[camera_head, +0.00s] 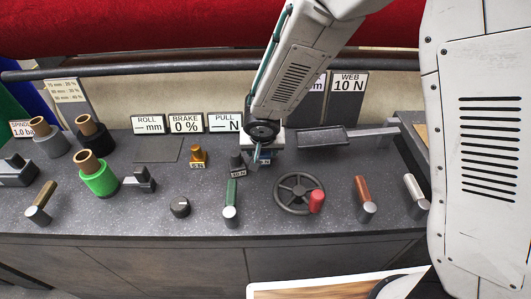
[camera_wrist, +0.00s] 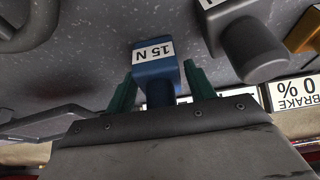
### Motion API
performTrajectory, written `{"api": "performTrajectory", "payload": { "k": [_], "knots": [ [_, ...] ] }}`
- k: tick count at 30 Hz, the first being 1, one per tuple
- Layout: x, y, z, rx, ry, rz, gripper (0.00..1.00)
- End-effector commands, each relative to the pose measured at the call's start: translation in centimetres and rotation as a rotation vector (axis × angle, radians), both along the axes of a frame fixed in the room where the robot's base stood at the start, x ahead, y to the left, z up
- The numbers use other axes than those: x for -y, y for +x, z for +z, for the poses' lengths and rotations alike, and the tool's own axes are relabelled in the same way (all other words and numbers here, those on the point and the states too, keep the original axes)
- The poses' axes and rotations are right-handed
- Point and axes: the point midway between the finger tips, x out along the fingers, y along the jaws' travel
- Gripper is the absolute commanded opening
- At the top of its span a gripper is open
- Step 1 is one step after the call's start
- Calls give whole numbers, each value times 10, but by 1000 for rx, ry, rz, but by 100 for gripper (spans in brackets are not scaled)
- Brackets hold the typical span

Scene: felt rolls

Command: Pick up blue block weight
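The blue block weight (camera_wrist: 155,67) carries a white "15 N" label and shows in the middle of the wrist view, with its narrower blue knob toward my gripper. My gripper (camera_wrist: 159,72) has its two green fingers apart, one on each side of the knob, with gaps visible between. In the head view my gripper (camera_head: 257,157) is down at the back of the counter. Only a small part of the blue block (camera_head: 266,160) shows there, the rest hidden behind my gripper and wrist.
A dark grey weight (camera_head: 237,161) stands close beside the blue block, with an orange weight (camera_head: 198,155) farther left. A handwheel (camera_head: 294,193) and a green-handled lever (camera_head: 231,196) are in front. A shallow tray (camera_head: 322,138) lies to the right; label signs (camera_head: 186,123) stand behind.

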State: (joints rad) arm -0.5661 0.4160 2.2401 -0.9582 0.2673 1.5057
Motion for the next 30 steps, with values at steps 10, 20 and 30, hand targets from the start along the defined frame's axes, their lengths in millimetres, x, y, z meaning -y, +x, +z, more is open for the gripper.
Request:
{"api": "performTrajectory", "payload": {
  "k": [10,20,30],
  "knots": [
    [0,0,1,1,1,0,10],
    [-1,1,28,5,3,-1,10],
    [-1,1,88,5,2,0,10]
  ]
}}
